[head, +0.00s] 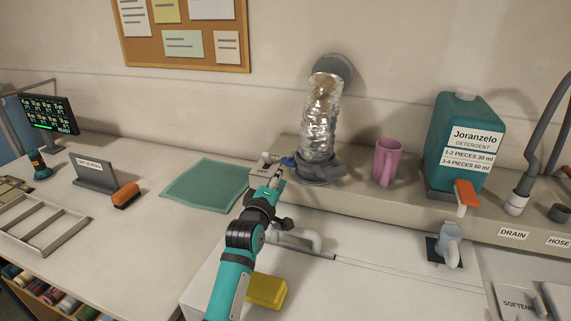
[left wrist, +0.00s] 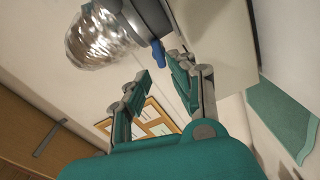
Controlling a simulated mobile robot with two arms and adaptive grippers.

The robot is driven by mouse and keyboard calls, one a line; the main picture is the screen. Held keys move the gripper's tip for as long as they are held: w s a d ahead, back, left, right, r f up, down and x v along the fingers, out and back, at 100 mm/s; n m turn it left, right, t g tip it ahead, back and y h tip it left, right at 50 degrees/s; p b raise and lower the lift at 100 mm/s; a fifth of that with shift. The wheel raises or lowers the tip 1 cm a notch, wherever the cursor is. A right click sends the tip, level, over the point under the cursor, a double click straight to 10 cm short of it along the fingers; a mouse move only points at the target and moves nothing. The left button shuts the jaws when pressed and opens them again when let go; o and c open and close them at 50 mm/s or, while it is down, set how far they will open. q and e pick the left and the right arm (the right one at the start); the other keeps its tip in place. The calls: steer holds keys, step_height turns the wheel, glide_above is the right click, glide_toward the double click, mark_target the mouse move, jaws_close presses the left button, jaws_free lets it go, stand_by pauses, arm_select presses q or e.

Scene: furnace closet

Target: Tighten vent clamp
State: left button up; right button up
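A crinkled silver vent duct (head: 322,115) rises from a grey collar (head: 322,172) on the back ledge to a round grey wall port (head: 336,68). A small blue clamp knob (head: 288,162) sticks out from the collar's left side. My left gripper (head: 272,181) is just in front of and left of the knob. In the left wrist view, my left gripper (left wrist: 159,66) has its fingers apart with nothing held. The blue knob (left wrist: 158,53) is close to the fingertips, near the right finger; I cannot tell whether they touch. The duct (left wrist: 98,38) is at upper left. My right gripper is not in view.
A pink mug (head: 387,162) and a teal detergent jug (head: 465,140) stand on the ledge right of the duct. A green mat (head: 206,184) lies on the left counter. A yellow block (head: 266,291) is beside my arm.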

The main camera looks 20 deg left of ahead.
mark_target(286, 164)
arm_select(q)
steer(key=w, duration=0.5)
steer(key=shift+w+p, duration=0.3)
steer(key=shift+w, duration=0.55)
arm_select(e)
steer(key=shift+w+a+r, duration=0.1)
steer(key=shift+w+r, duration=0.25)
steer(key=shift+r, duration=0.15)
arm_select(q)
jaws_close()
